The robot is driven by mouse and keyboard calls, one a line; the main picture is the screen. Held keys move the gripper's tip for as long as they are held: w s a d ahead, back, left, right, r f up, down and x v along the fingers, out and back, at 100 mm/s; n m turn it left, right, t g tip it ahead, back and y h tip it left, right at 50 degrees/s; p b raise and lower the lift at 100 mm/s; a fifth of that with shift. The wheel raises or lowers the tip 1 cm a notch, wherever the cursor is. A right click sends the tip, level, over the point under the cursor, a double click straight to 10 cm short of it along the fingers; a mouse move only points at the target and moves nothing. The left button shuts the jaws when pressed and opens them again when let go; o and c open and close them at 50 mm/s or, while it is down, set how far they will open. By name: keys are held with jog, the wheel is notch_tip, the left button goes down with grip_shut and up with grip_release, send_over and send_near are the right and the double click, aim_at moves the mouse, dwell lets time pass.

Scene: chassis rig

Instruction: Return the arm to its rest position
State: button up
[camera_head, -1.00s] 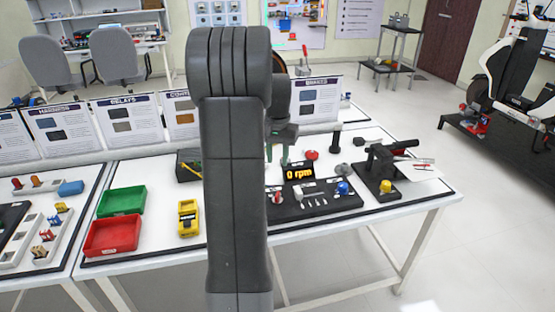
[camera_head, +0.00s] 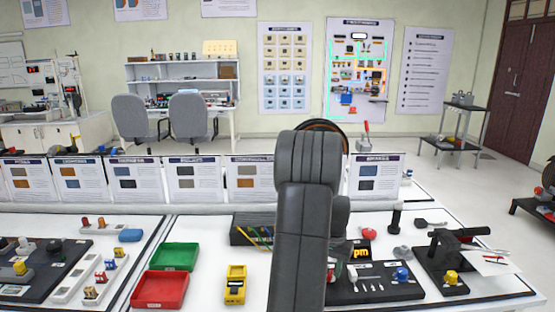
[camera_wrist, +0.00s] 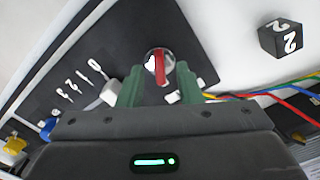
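My arm (camera_head: 305,235) rises across the middle of the head view and hides most of my gripper there. In the wrist view my gripper (camera_wrist: 160,82) has its two green fingers apart, with nothing clearly held. A round silver knob with a red pointer (camera_wrist: 160,63) shows between and just beyond the fingertips, on a black panel (camera_wrist: 110,45) with white numbers. I cannot tell how far above it the fingers are. In the head view the panel (camera_head: 375,292) is partly behind my arm.
A green tray (camera_head: 174,257), a red tray (camera_head: 160,290) and a yellow meter (camera_head: 235,287) lie left of my arm. A black clamp-like device (camera_head: 450,255) stands to the right. Upright cards (camera_head: 195,180) line the bench's back. A dark numbered cube (camera_wrist: 282,38) and coloured wires (camera_wrist: 275,92) show in the wrist view.

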jog(key=shift+f, duration=0.45)
jog(key=shift+r, duration=0.1)
notch_tip(320, 180, up, 13)
notch_tip(320, 180, down, 14)
jog(key=shift+r, duration=0.15)
jog(key=shift+r+n, duration=0.2)
jog(key=shift+n, duration=0.2)
jog(key=n, duration=0.4)
jog(key=shift+n, duration=0.3)
jog(key=n+b, duration=0.1)
jog(key=n, duration=0.6)
jog(key=shift+r, duration=0.1)
notch_tip(320, 180, up, 11)
jog(key=shift+p, duration=0.3)
